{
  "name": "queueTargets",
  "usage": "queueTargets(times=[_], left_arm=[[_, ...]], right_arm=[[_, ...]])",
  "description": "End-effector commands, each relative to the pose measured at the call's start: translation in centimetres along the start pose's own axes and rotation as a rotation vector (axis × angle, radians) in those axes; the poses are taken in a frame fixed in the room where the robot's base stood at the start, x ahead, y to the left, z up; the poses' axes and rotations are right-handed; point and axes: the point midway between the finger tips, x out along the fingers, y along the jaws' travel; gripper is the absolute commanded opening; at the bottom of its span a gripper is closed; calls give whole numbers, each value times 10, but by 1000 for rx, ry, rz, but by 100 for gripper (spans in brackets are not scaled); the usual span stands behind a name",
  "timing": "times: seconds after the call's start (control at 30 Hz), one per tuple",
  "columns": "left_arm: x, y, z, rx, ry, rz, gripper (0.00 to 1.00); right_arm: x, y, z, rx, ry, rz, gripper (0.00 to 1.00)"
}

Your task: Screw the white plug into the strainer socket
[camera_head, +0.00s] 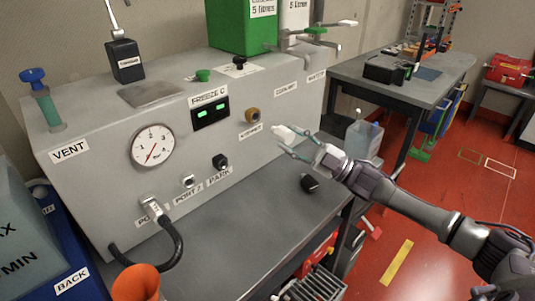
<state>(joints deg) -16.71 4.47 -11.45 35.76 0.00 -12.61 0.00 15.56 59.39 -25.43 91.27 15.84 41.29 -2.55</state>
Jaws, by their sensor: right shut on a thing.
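The white plug (282,132) is in the jaws of my right gripper (287,143), in front of the grey panel. My right arm comes in from the lower right and the gripper is shut on the plug. A brass-coloured round socket (252,115) is on the panel front, a little up and left of the plug. A small label (250,131) sits under it, its print too small to read surely. The plug looks apart from the socket. My left gripper is not in view.
The panel carries a gauge (152,146), a green-lit display (210,112) and ports with a black hose (178,242). A black knob-like part (310,183) lies on the grey bench (240,238). A clear jug (362,137) stands at right. An orange cone (137,284) is in front.

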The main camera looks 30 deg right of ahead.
Motion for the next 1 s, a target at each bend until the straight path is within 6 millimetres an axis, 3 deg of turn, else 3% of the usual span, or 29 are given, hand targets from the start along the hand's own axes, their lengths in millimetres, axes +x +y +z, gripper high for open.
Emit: queueTargets(times=[0.17, 0.53, 1.0], left_arm=[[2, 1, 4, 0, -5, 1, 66], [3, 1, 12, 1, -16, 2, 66], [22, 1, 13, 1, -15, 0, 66]], right_arm=[[-8, 9, -3, 30, 21, -3, 0], [-8, 8, -3, 28, 24, -5, 0], [24, 7, 20, 28, 24, -2, 0]])
